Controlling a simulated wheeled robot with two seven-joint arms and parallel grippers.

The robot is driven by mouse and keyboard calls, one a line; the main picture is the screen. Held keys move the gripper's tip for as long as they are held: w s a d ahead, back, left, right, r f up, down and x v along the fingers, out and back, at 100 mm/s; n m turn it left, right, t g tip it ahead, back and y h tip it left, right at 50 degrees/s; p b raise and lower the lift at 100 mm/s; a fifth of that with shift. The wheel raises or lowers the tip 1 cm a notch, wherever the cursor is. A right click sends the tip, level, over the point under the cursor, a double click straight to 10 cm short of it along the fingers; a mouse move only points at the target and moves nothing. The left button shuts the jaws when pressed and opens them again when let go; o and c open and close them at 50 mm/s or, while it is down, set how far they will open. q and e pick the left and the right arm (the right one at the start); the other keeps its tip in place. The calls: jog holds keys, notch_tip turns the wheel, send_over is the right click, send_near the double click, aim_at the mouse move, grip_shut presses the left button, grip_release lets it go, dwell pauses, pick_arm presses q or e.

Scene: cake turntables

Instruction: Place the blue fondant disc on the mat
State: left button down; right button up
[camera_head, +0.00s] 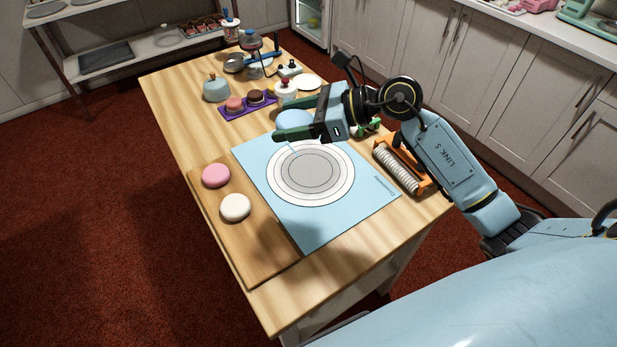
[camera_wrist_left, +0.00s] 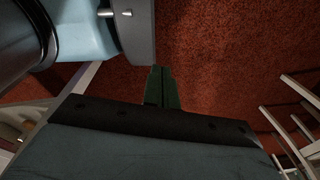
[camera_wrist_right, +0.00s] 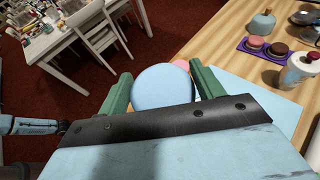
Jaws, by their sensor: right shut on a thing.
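The blue fondant disc (camera_head: 295,120) is between the green fingers of my right gripper (camera_head: 283,122), which is shut on it. The right wrist view also shows the disc (camera_wrist_right: 162,88) between the two fingers (camera_wrist_right: 162,82). In the head view, the gripper is over the far edge of the light blue mat (camera_head: 335,222); the exact height above it is hard to tell. The mat bears white and grey concentric rings (camera_head: 310,171). My left gripper (camera_wrist_left: 163,75) is outside the head view. Its fingers are together and empty, over the red floor.
A wooden board (camera_head: 233,238) with a pink disc (camera_head: 216,175) and a white disc (camera_head: 236,207) lies left of the mat. An orange holder (camera_head: 402,167) stands right of it. A purple tray (camera_head: 240,114) and a teal jar (camera_head: 215,90) stand beyond. The mat's ringed middle is clear.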

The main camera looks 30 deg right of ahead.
jog(key=w+d+f+m+t+h+b, duration=0.1)
jog(key=w+d+f+b, duration=0.2)
jog(key=w+f+b, duration=0.45)
pick_arm(q)
jog(key=w+a+f+b, duration=0.2)
jog(key=a+f, duration=0.2)
jog(key=f, duration=0.6)
pick_arm(e)
jog(key=m+t+h+b, duration=0.1)
jog(key=m+b, duration=0.1)
send_over(309, 169)
notch_tip(309, 169, down, 12)
jog(key=shift+f, duration=0.1)
jog(key=shift+f+b, duration=0.5)
jog(key=shift+f, duration=1.4)
pick_arm(q)
jog(key=w+d+r, duration=0.1)
jog(key=w+r, duration=0.1)
jog(key=w, duration=0.6)
jog(key=shift+w+d+r+t+y, duration=0.2)
jog(key=shift+r+t+y, duration=0.1)
jog(key=shift+r, duration=0.1)
pick_arm(e)
jog(key=shift+f+n, duration=0.15)
jog(key=shift+n, duration=0.15)
